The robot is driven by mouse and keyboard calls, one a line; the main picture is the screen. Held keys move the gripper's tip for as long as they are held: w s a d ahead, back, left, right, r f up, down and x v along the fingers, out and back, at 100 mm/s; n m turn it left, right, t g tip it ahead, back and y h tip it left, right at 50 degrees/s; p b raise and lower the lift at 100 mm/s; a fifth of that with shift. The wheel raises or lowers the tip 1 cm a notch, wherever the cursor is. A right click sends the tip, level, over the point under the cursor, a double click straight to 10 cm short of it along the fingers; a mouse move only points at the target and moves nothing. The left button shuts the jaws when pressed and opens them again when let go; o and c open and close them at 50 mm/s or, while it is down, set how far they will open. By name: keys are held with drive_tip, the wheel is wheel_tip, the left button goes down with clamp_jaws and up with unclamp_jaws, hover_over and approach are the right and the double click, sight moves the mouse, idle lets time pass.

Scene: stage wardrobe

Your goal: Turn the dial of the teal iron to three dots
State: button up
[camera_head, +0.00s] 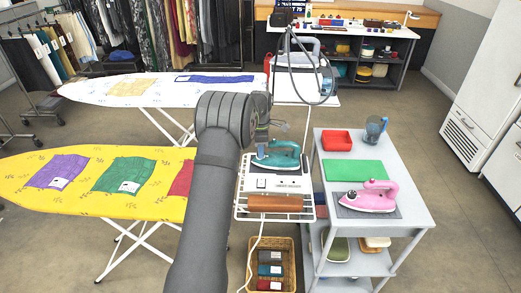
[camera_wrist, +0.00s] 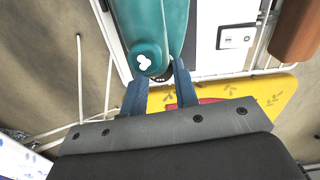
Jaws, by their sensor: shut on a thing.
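The teal iron (camera_head: 277,157) rests on the white rack shelf at the end of the yellow ironing board. In the wrist view the teal iron (camera_wrist: 148,25) fills the top middle, with a white lobed mark near its end. Its dark dial (camera_wrist: 160,79) sits at that end, with small white dots on it; the exact setting is too small to read. My gripper (camera_wrist: 162,82) has its two blue fingers on either side of the dial, shut on it.
The yellow ironing board (camera_head: 30,197) lies left of the rack, with cloth pieces on it. A brown roller (camera_head: 275,203) lies at the rack's front.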

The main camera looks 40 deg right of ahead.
drive_tip(key=m, duration=0.5)
drive_tip(key=shift+m, duration=2.3)
drive_tip(key=o, duration=1)
drive_tip(key=shift+r, duration=0.1)
wheel_tip(320, 180, up, 17)
drive_tip(key=shift+r, duration=0.15)
